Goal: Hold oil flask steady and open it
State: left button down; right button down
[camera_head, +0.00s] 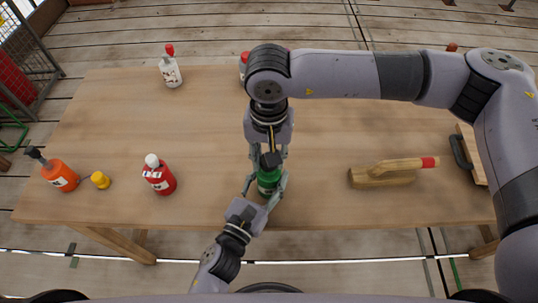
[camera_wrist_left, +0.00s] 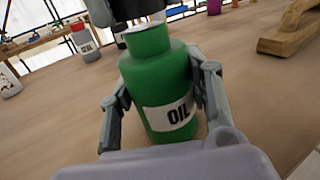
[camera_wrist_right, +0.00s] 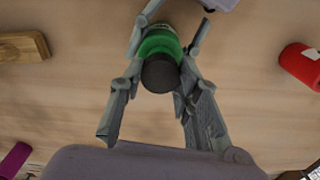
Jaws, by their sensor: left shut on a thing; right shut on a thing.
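The green oil flask (camera_head: 267,181) stands upright near the table's front edge, its "OIL" label facing the left wrist camera (camera_wrist_left: 165,85). My left gripper (camera_head: 266,187) is shut around the flask's body, one finger on each side. My right gripper (camera_head: 268,155) comes from above and is shut on the black cap (camera_head: 270,160). The cap also shows in the right wrist view (camera_wrist_right: 160,74). In the left wrist view, the dark cap (camera_wrist_left: 126,10) is above the flask's neck, and a pale rim shows at the neck's top. The cap's upper edge is cut off there.
A red bottle (camera_head: 160,178), a small yellow item (camera_head: 100,180) and an orange bottle (camera_head: 60,174) stand left on the wooden table (camera_head: 210,120). A white bottle (camera_head: 170,72) is at the back. A wooden float (camera_head: 385,174) lies right. My right arm covers the back middle.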

jog(key=shift+r, duration=2)
pick_arm(q)
jog(key=c, duration=0.7)
grip_release()
jog(key=shift+c, duration=0.2)
jog(key=v, duration=1.2)
